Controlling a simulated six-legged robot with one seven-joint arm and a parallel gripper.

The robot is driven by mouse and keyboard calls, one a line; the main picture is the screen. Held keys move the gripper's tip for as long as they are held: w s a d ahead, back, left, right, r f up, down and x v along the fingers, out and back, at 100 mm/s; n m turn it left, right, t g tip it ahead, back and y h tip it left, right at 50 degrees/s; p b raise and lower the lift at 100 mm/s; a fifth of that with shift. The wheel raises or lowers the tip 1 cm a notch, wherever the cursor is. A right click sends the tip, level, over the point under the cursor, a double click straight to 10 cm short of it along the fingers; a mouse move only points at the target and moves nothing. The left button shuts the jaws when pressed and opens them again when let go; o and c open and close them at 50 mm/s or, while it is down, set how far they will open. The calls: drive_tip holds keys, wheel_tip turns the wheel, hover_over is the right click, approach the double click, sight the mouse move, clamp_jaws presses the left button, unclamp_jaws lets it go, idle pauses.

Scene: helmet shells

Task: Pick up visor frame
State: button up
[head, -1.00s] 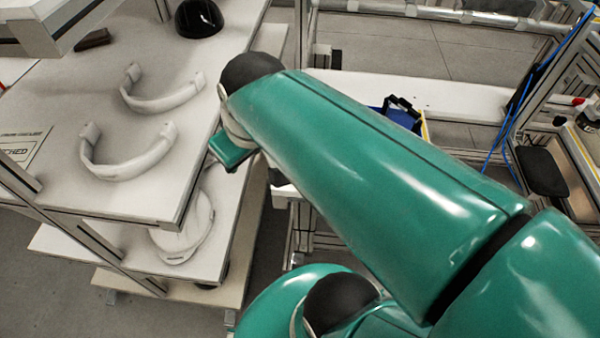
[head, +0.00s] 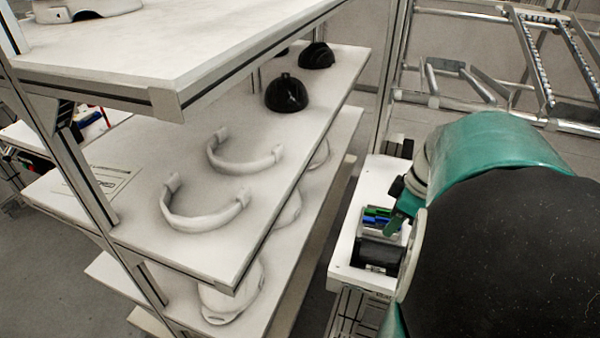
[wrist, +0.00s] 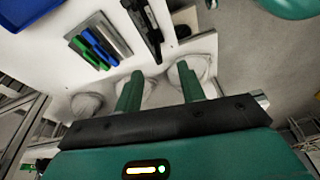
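Two white curved visor frames lie flat on the middle shelf in the head view, a nearer one (head: 205,213) and a farther one (head: 245,160). Each is a half ring with blocky ends. My gripper (wrist: 160,72) shows two green fingers standing apart in the wrist view, with nothing held between them. In the head view my gripper (head: 398,218) is partly visible, right of the shelf and well apart from both frames. I cannot clearly make out a visor frame in the wrist view.
Black helmet shells (head: 286,93) stand farther back on the middle shelf (head: 125,232). An upper shelf (head: 180,45) overhangs nearby. A white shell (head: 232,292) sits below. A white table (head: 345,255) at right holds blue and green items (head: 378,216). A gap separates shelf and table.

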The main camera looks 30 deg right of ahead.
drive_tip(key=s+d+f+n+y, duration=0.1)
drive_tip(key=s+d+f+n, duration=0.15)
drive_tip(key=s+d, duration=0.4)
drive_tip(key=shift+m+t, duration=0.25)
drive_tip(key=shift+t, duration=0.25)
drive_tip(key=x, duration=0.3)
drive_tip(key=d+x, duration=0.1)
drive_tip(key=x, duration=0.2)
drive_tip(key=w+x, duration=0.1)
drive_tip(key=x, duration=0.2)
drive_tip(key=shift+d+f, duration=0.2)
drive_tip(key=shift+d, duration=0.05)
drive_tip(key=x, duration=0.5)
drive_tip(key=shift+s+f, duration=0.2)
drive_tip(key=shift+s, duration=0.1)
clamp_jaws()
